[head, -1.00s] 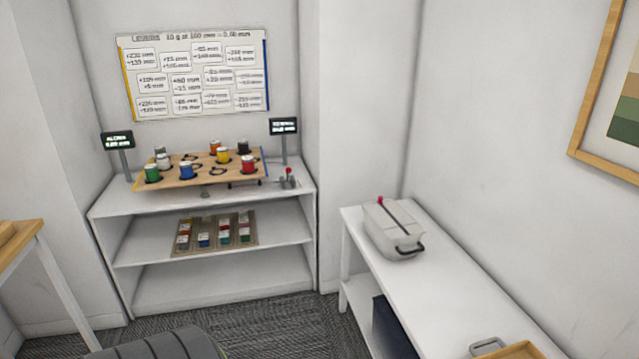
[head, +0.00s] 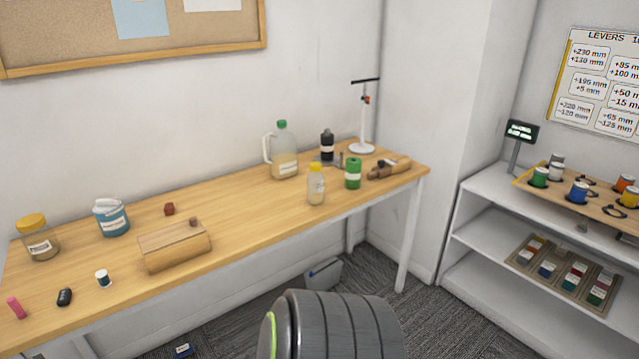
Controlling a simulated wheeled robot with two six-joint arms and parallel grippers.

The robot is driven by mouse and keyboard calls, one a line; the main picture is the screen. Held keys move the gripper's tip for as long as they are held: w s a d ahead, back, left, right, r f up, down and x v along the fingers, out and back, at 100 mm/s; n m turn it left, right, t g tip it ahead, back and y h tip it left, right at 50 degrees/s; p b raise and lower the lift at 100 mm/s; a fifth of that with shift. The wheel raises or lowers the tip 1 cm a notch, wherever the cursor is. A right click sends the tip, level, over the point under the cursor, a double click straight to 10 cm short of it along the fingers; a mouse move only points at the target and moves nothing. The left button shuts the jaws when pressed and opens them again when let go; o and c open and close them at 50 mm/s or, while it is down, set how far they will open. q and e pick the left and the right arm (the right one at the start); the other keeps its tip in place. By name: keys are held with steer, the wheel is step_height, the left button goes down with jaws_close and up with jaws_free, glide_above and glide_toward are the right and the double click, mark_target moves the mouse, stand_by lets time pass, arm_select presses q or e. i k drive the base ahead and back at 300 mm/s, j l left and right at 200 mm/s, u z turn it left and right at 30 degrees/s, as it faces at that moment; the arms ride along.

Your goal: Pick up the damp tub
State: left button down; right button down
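A blue tub (head: 112,218) with a white label and something white over its top stands upright toward the back left of the wooden table (head: 235,205). It is the only tub-like thing I see, but its label is too small to read, so I cannot confirm it is the damp tub. Nothing touches it. Neither of my grippers is in view.
A wooden box (head: 174,246) and a small white-labelled pot (head: 103,278) are in front. Bottles and a jug (head: 284,155) stand farther right.

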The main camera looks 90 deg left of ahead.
mark_target(114, 222)
steer(key=u, duration=4.05)
steer(key=i+l, duration=0.6)
steer(key=i, duration=0.2)
